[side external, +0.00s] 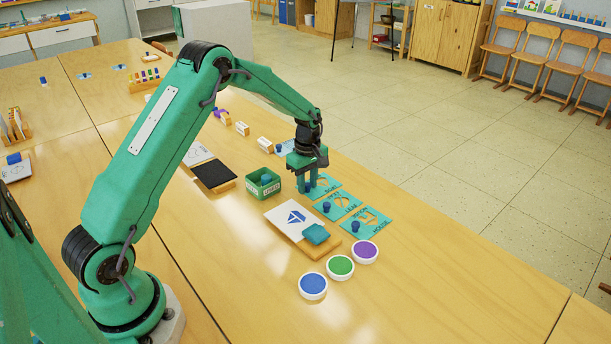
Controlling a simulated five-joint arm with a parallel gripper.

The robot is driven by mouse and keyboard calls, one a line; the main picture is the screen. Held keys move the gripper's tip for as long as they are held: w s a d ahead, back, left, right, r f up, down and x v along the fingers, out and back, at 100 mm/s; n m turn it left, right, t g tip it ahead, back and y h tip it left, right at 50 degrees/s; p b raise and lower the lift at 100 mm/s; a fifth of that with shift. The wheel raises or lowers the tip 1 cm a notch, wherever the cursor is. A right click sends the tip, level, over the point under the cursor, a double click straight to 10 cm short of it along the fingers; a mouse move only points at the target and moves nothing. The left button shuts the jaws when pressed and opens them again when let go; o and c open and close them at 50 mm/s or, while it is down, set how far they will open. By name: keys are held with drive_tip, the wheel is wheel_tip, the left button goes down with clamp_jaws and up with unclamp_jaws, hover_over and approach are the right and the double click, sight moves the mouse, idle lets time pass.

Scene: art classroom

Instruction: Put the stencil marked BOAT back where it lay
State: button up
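Three teal stencils with blue knobs lie in a row on the table. The far stencil (325,184) is under my gripper, and its small lettering seems to read BOAT. The middle stencil (343,205) and the near stencil (371,222), which seems to read HOUSE, lie closer to the camera. My gripper (308,185) points down at the left part of the far stencil, with its fingers at the blue knob. I cannot tell whether they are closed on the knob, or whether the stencil touches the table. Part of that stencil is hidden by the fingers.
Left of the row is a board with paper bearing a blue boat print (297,217) and a teal sponge-like block (315,234). A green box marked USED (264,185) stands behind it. Blue (313,286), green (340,267) and purple (365,252) paint pots stand in front. The right foreground is clear.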

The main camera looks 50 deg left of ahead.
drive_tip(key=shift+o, duration=0.7)
drive_tip(key=shift+r, duration=0.1)
wheel_tip(320, 180, up, 12)
idle(0.3)
drive_tip(key=shift+r, duration=0.15)
idle(0.4)
